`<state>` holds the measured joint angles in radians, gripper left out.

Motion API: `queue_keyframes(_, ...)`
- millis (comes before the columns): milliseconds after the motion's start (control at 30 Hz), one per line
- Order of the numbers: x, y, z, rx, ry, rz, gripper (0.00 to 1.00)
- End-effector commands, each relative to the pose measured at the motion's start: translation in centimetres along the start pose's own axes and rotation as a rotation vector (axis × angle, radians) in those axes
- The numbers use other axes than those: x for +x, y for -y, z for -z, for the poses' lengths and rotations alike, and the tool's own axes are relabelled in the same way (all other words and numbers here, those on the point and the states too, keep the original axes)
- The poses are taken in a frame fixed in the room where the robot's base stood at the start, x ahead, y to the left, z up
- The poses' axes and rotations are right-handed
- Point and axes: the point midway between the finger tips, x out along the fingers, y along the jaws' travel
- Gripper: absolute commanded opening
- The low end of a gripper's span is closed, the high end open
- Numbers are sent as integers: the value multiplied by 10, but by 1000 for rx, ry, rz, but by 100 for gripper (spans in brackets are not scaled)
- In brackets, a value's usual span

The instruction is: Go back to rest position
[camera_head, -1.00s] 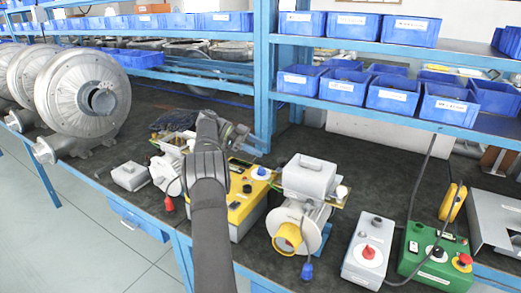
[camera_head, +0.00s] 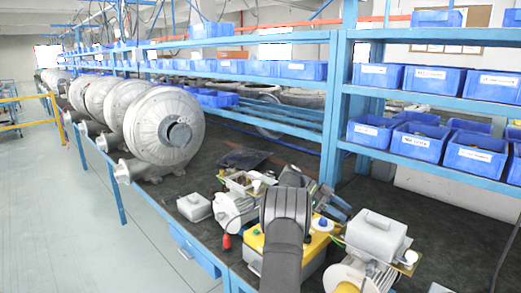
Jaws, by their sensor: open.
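My dark arm (camera_head: 285,235) rises from the bottom of the view over the bench and bends at a black joint. My gripper (camera_head: 335,202) is partly hidden behind that joint, above the bench and behind the yellow box; it is open. Its fingers are small and hard to make out, and I see nothing held in it. The yellow control box (camera_head: 315,245) is partly covered by my arm.
Large silver blowers (camera_head: 165,133) line the bench's left side. A grey-topped motor (camera_head: 375,235) stands at right, and a smaller motor (camera_head: 238,208) and grey box (camera_head: 194,207) at left. Blue shelves with blue bins (camera_head: 475,152) rise behind. Dark bench top (camera_head: 430,205) is clear at right.

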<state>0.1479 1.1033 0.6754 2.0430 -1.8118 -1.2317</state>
Motion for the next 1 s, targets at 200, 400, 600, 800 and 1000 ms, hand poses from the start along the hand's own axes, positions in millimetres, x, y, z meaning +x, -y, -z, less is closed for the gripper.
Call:
queue_keyframes(200,1,0,0,-4,-1,7,51)
queue_keyframes(400,0,0,0,-3,0,5,51)
queue_keyframes(600,-3,1,0,10,0,-23,51)
queue_keyframes(800,-37,2,-1,14,0,-26,51)
queue_keyframes(1000,-64,3,-1,13,0,-27,51)
